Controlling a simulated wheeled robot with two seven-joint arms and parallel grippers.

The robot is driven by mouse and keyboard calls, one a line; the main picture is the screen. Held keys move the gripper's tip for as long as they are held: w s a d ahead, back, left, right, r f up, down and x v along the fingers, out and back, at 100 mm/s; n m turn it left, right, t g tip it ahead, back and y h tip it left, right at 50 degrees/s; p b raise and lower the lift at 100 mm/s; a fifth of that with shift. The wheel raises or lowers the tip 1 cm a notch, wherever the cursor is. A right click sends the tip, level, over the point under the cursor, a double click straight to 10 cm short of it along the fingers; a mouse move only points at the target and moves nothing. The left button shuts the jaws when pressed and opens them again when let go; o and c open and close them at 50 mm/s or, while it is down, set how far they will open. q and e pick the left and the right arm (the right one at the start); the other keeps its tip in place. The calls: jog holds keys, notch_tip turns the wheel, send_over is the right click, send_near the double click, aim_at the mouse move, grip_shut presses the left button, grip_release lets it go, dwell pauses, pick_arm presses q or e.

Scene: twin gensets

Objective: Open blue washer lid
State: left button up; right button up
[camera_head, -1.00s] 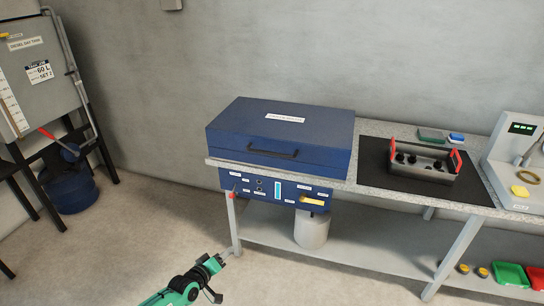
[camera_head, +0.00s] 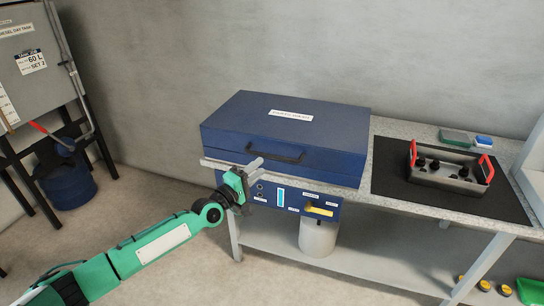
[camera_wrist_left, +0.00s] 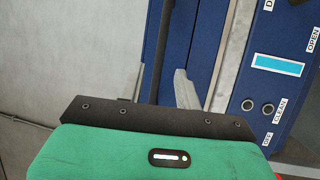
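The blue washer (camera_head: 285,125) sits on the bench with its lid shut. A dark bar handle (camera_head: 276,153) runs along the front of the lid. My left gripper (camera_head: 252,167) is in front of the washer's front face, by the left end of the handle. In the left wrist view, the two grey fingers of my left gripper (camera_wrist_left: 160,90) are apart, and the dark handle (camera_wrist_left: 161,45) shows between them as an upright bar. I cannot tell whether they touch it. My right gripper is not in view.
The control panel (camera_head: 285,197) is below the washer, with a pale container (camera_head: 318,236) on the shelf under it. A metal tray with red handles (camera_head: 450,172) stands on a black mat (camera_head: 390,180) to the right. A blue drum (camera_head: 68,185) stands at left.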

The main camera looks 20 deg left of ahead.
aim_at(272, 155)
pick_arm(q)
jog(key=shift+x, duration=3.55)
grip_shut()
